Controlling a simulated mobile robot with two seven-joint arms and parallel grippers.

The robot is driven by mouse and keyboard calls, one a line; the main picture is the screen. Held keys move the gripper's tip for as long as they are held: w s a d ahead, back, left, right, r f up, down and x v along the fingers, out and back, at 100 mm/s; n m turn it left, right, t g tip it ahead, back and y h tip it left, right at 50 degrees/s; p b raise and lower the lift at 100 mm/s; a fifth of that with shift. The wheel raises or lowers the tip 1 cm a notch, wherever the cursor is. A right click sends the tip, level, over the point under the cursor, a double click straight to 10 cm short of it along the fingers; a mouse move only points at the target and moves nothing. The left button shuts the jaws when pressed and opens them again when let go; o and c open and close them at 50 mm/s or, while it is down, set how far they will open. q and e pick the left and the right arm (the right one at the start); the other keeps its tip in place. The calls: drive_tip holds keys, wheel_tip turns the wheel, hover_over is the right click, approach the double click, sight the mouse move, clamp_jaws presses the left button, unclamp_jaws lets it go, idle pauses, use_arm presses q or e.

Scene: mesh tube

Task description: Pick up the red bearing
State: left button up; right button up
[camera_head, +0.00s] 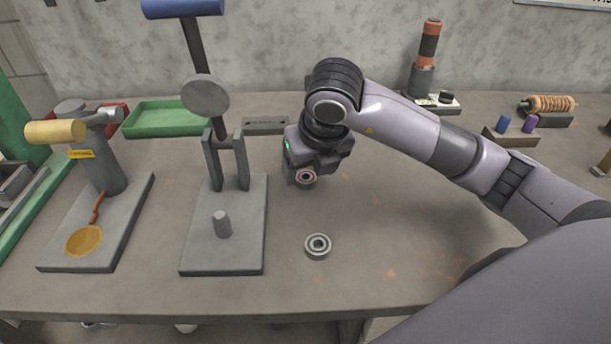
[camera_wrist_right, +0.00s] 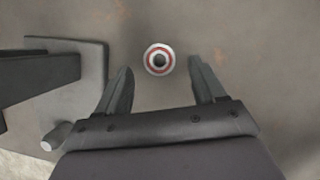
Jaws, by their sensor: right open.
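The red bearing (camera_head: 305,177) is a small ring with a red band, on the grey workbench just below my right gripper (camera_head: 301,174). In the right wrist view the red bearing (camera_wrist_right: 159,59) lies at the tip end of the two spread fingers, centred between them. A clear gap shows on each side, so the fingers do not touch it. My right gripper is open and empty, pointing down. How high the fingertips are above the bench is hard to tell. My left gripper is not in view.
A plain grey bearing (camera_head: 318,246) lies nearer the front edge. Left of my gripper stands a lever press (camera_head: 224,240) with a peg on its base. Further left is a stand with a yellow handle (camera_head: 55,132). A green tray (camera_head: 165,119) lies behind. The bench's right middle is clear.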

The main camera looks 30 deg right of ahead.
sight(306, 179)
drive_tip(key=shift+x, duration=1.1)
drive_tip(key=shift+w, duration=0.1)
drive_tip(key=c, duration=1.2)
drive_tip(key=shift+o, duration=0.2)
